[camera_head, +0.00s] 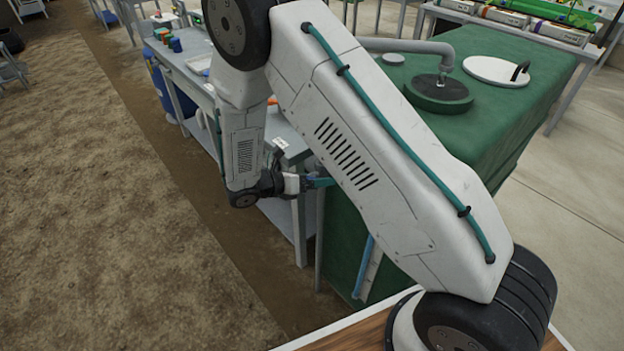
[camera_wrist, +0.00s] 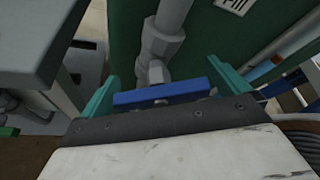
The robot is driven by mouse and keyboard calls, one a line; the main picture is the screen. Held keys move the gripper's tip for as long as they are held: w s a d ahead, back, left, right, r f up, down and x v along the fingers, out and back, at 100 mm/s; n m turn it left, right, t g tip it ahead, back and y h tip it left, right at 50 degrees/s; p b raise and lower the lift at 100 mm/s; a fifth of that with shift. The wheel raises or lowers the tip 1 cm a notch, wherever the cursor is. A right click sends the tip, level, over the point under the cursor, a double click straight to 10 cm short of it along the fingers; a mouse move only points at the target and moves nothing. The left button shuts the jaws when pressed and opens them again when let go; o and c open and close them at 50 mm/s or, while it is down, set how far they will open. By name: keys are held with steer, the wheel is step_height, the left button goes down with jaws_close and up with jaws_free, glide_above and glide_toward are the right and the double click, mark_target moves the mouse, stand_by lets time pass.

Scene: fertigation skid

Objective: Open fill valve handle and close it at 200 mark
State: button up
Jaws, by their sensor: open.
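The fill valve handle (camera_wrist: 165,95) is a blue bar in the wrist view, lying nearly crosswise just below the grey valve body and pipe (camera_wrist: 162,45). My gripper (camera_wrist: 163,74) is open, with one teal finger on each side of the handle. The handle lies between the fingers; I cannot tell if either touches it. In the head view my gripper (camera_head: 318,183) is by the green tank's (camera_head: 345,240) near side, partly behind my arm. The handle is hidden there. A tube with blue in it (camera_head: 364,268) runs up the tank; its marks are unreadable.
A white label (camera_wrist: 233,4) reading "Fill" is above right of the valve. A grey bench (camera_head: 205,75) with small coloured containers stands left of the tank, close to my gripper. A bare dirt strip (camera_head: 120,200) lies open on the left.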

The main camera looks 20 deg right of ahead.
steer(key=c, duration=0.9)
steer(key=shift+t, duration=0.3)
steer(key=shift+w+m+t+y, duration=0.1)
steer(key=shift+m+t+y, duration=0.2)
steer(key=shift+m+t, duration=0.5)
steer(key=shift+w+m+t+y, duration=0.1)
steer(key=shift+m+t+y, duration=0.2)
steer(key=shift+m, duration=0.9)
steer(key=shift+a, duration=0.1)
steer(key=o, duration=0.9)
